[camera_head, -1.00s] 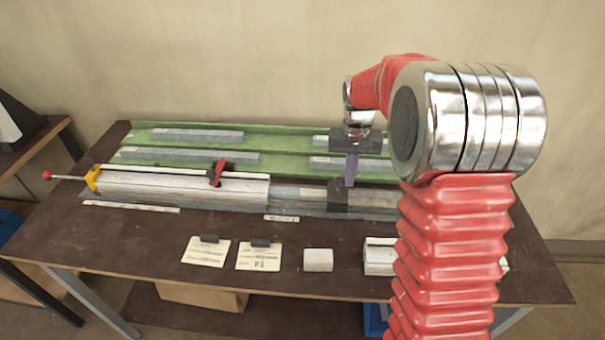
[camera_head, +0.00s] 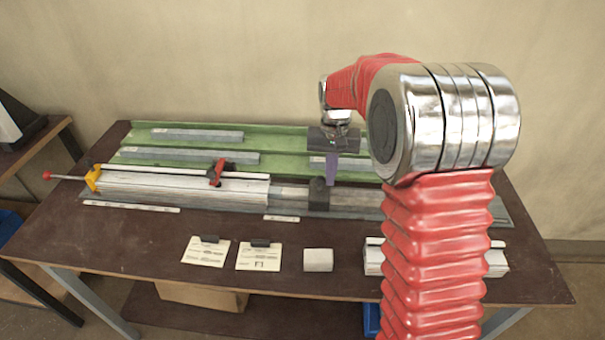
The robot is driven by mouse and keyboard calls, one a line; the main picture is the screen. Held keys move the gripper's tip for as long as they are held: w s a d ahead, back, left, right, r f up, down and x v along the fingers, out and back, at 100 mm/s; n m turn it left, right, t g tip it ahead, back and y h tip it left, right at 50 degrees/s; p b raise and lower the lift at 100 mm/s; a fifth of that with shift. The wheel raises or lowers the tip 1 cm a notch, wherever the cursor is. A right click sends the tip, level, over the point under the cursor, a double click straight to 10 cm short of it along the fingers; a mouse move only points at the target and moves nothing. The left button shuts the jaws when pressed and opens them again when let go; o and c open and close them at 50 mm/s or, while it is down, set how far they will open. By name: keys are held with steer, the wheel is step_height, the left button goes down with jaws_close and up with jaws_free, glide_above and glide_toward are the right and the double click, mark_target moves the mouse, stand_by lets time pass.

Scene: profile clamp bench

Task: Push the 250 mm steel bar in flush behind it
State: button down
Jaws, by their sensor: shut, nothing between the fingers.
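A long white profile (camera_head: 180,191) lies in the clamp bed on the left of the bench. A grey bar-like length (camera_head: 290,194) lies in line at its right end; a gap between them cannot be made out, nor can its length be read. My gripper (camera_head: 331,178), with purple fingers, is shut and empty, pointing down over the bed right of the profile. A dark shape (camera_head: 318,195) is just below and left of the fingertips; whether it is a block or a shadow, and whether the fingers touch anything, I cannot tell.
A green tray (camera_head: 270,128) at the back holds grey bars (camera_head: 197,135). A red clamp (camera_head: 217,172) and a yellow end stop (camera_head: 93,180) are at the profile. Two cards (camera_head: 205,252), a pale block (camera_head: 318,260) and a short white profile (camera_head: 374,258) lie in front.

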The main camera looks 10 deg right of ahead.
steer(key=shift+w+a, duration=0.2)
steer(key=shift+a, duration=0.45)
steer(key=shift+w+a, duration=0.15)
steer(key=shift+a, duration=0.5)
steer(key=shift+w+a, duration=0.15)
steer(key=shift+a, duration=0.4)
steer(key=shift+d, duration=0.1)
steer(key=shift+s+d, duration=0.2)
steer(key=shift+d, duration=0.45)
steer(key=shift+r, duration=0.1)
steer(key=shift+r, duration=3.4)
steer(key=shift+s, duration=0.1)
